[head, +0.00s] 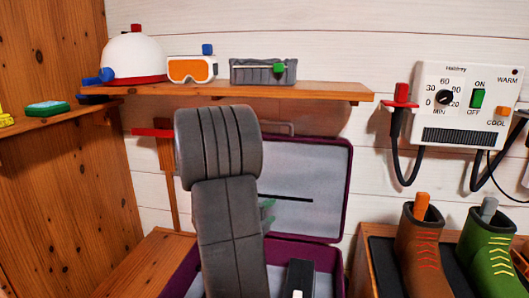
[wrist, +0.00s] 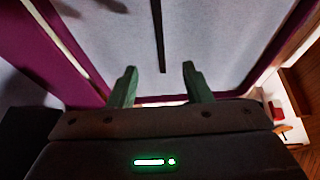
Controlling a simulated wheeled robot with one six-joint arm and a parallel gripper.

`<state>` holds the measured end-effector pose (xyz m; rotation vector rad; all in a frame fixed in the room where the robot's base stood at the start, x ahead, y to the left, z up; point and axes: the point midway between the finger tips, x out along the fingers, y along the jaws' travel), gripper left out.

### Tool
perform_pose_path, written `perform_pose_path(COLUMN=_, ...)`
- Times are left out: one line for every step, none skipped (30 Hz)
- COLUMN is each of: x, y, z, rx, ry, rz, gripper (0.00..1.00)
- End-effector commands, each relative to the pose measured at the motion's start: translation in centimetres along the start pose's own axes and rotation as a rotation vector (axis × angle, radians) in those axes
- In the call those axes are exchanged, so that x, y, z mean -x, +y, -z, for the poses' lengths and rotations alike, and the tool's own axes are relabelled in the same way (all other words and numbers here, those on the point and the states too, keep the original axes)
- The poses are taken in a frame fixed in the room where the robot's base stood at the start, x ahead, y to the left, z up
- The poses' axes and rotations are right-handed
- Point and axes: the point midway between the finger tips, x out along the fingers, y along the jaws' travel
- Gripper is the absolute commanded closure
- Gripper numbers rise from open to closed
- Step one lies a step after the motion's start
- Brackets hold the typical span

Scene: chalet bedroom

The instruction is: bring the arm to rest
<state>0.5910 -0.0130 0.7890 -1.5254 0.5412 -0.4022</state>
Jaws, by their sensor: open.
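My gripper (wrist: 160,72) shows in the wrist view with its two green fingers apart and nothing between them. It faces the pale lining of the open suitcase. In the head view my grey arm is bent in front of the suitcase (head: 348,190) and hides most of the gripper; only green finger parts (head: 267,205) show at the arm's right edge, in front of the raised lid. The suitcase is purple with a grey lining, and its lid stands up near the wall. I cannot tell whether the fingers touch the lining.
A wall shelf (head: 330,90) above the arm holds a white helmet (head: 135,55), orange goggles (head: 192,69) and a grey box (head: 255,72). A control panel (head: 462,105) hangs at right. Below it stand a brown boot (head: 418,255) and a green boot (head: 488,255). A dark object (head: 300,275) stands in the suitcase.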

Motion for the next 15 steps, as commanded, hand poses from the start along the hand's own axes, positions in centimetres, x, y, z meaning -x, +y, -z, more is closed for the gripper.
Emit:
perform_pose_path(x=1.1, y=-0.1, z=-0.1, rx=0.001, ry=-0.004, rz=0.001, gripper=0.55)
perform_pose_path(x=1.6, y=-0.1, z=-0.1, rx=0.001, ry=-0.004, rz=0.001, gripper=0.55)
perform_pose_path(x=2.3, y=-0.1, z=-0.1, rx=0.002, ry=-0.004, rz=-0.001, gripper=0.55)
perform_pose_path(x=2.8, y=-0.1, z=-0.1, rx=0.001, ry=-0.004, rz=0.0, gripper=0.55)
perform_pose_path(x=2.9, y=-0.1, z=0.0, rx=0.004, ry=-0.005, rz=0.0, gripper=0.55)
perform_pose_path(x=2.3, y=0.0, z=-0.1, rx=0.014, ry=-0.02, rz=-0.009, gripper=0.55)
perform_pose_path(x=2.1, y=0.0, z=-0.2, rx=0.021, ry=-0.03, rz=-0.012, gripper=0.55)
perform_pose_path(x=1.9, y=0.1, z=-0.3, rx=0.028, ry=-0.04, rz=-0.016, gripper=0.55)
perform_pose_path(x=1.7, y=0.1, z=-0.4, rx=0.036, ry=-0.049, rz=-0.021, gripper=0.55)
perform_pose_path(x=1.6, y=0.1, z=-0.4, rx=0.041, ry=-0.057, rz=-0.024, gripper=0.55)
perform_pose_path(x=1.5, y=0.2, z=-0.5, rx=0.046, ry=-0.063, rz=-0.026, gripper=0.55)
perform_pose_path(x=1.4, y=0.2, z=-0.6, rx=0.051, ry=-0.069, rz=-0.028, gripper=0.55)
perform_pose_path(x=1.3, y=0.2, z=-0.6, rx=0.054, ry=-0.073, rz=-0.029, gripper=0.55)
perform_pose_path(x=1.3, y=0.2, z=-0.7, rx=0.056, ry=-0.077, rz=-0.031, gripper=0.55)
perform_pose_path(x=1.2, y=0.2, z=-0.7, rx=0.058, ry=-0.08, rz=-0.032, gripper=0.55)
